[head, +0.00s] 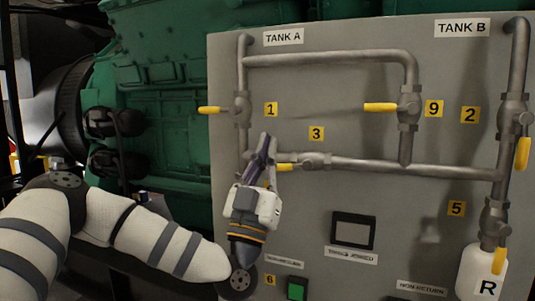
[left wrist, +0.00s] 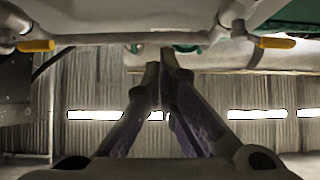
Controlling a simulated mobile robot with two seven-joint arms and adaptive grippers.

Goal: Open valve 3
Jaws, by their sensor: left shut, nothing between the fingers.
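Valve 3 (head: 316,160) sits on the horizontal pipe under the yellow label 3 (head: 316,133). Its yellow lever (head: 286,167) points left, roughly along the pipe, and its left end meets my left gripper's outline in the head view. My left gripper (head: 264,140) is shut and empty, fingers pointing up, just left of the lever. I cannot tell whether it touches it. In the left wrist view the closed fingers (left wrist: 160,62) point at a pipe; yellow levers show at left (left wrist: 36,45) and right (left wrist: 276,42), and I cannot tell which valves they belong to. My right gripper is out of view.
Valve 1's lever (head: 214,110) and valve 9's lever (head: 380,107) stick out left. Valve 2's lever (head: 523,154) and valve 5's lever (head: 498,261) hang down. A small screen (head: 353,230) and green button (head: 296,292) are lower on the grey panel (head: 330,95).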

